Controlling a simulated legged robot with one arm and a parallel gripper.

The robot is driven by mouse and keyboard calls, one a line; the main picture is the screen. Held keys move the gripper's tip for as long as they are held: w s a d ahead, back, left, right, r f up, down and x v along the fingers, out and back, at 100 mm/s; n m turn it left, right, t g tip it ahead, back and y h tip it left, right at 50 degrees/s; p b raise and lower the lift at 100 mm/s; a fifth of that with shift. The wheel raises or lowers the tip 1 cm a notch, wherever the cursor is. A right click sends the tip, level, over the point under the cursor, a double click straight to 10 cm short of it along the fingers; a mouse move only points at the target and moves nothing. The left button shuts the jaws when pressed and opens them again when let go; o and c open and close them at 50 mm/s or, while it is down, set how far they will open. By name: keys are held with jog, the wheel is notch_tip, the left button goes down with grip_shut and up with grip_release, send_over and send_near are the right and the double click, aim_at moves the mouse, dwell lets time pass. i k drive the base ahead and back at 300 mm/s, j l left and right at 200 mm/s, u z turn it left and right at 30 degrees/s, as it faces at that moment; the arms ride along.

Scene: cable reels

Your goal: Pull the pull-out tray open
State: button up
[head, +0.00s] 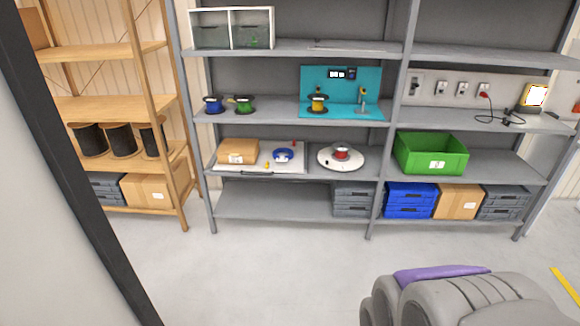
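The pull-out tray (225,168) is a flat, pale tray on the left part of the grey rack's third shelf. A dark handle (257,173) runs along its front edge. That edge looks about in line with the shelf front, so the tray appears pushed in. On it are a cardboard box (238,151), a blue reel (283,155), a small yellow item (267,165) and a small red item (293,143). A grey, rounded part of my own body with a purple strip fills the bottom right. I see no gripper fingers, and nothing touches the handle.
Right of the tray is a white turntable (329,164) with a red reel (341,152). A green bin (429,153) stands farther right. A wooden rack (150,120) is at the left, and a dark post (75,180) crosses the near left. The floor (265,260) before the racks is clear.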

aim_at(295, 165)
jog(key=i+l+u, duration=0.15)
jog(key=i+u, duration=0.15)
jog(key=i, duration=0.55)
jog(key=i+l, duration=0.25)
jog(key=i, duration=0.25)
jog(key=i+l, duration=0.25)
jog(key=i, duration=0.3)
jog(key=i+l+u, duration=0.1)
jog(key=i, duration=0.4)
jog(key=i+l, duration=0.4)
jog(key=i+u, duration=0.05)
jog(key=i, duration=0.05)
